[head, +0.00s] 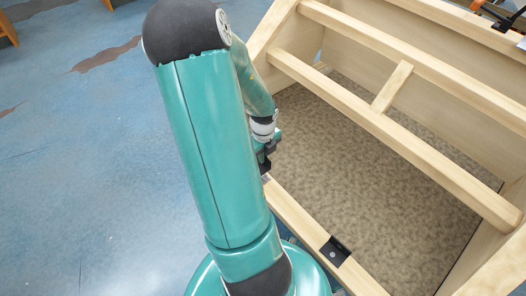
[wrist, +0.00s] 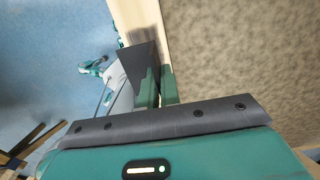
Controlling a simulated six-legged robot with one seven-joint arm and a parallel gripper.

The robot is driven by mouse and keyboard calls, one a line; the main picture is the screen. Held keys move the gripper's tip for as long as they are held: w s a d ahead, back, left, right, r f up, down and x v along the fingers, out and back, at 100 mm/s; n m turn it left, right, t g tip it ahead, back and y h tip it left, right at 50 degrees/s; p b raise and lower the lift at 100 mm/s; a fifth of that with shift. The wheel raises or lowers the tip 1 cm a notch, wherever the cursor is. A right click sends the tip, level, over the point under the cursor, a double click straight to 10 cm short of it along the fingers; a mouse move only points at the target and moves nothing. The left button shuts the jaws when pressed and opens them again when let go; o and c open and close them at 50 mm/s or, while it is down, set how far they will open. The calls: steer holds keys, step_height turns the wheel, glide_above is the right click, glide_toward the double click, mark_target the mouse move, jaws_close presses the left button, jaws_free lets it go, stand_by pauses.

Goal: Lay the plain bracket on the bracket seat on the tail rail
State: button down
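My gripper (wrist: 160,85) points down over a pale wooden rail (wrist: 152,18) in the wrist view. Its two green fingers are close together, on a dark grey angled plate, which looks like the plain bracket (wrist: 138,62). The plate sticks out to the left of the fingers; the part between them is hidden. In the head view my gripper (head: 267,158) is small and partly behind my arm, beside the near rail (head: 298,216). A black plate with a pale round spot (head: 335,251) sits farther along that rail; I cannot tell whether it is the bracket seat.
The wooden bodyframe (head: 400,150) fills the right side, with long rails and a short cross-piece (head: 393,87). A brown speckled panel (head: 330,150) lies inside it. Blue floor (head: 80,150) is open on the left. An orange-and-black tool (head: 497,14) lies at the top right.

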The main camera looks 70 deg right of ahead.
mark_target(263, 165)
steer(key=shift+f, duration=2.8)
steer(key=shift+w+f, duration=0.1)
steer(key=shift+f, duration=0.2)
steer(key=c, duration=1.5)
jaws_free()
steer(key=shift+c, duration=0.2)
steer(key=shift+r, duration=0.1)
step_height(263, 165, up, 14)
steer(key=shift+f, duration=0.2)
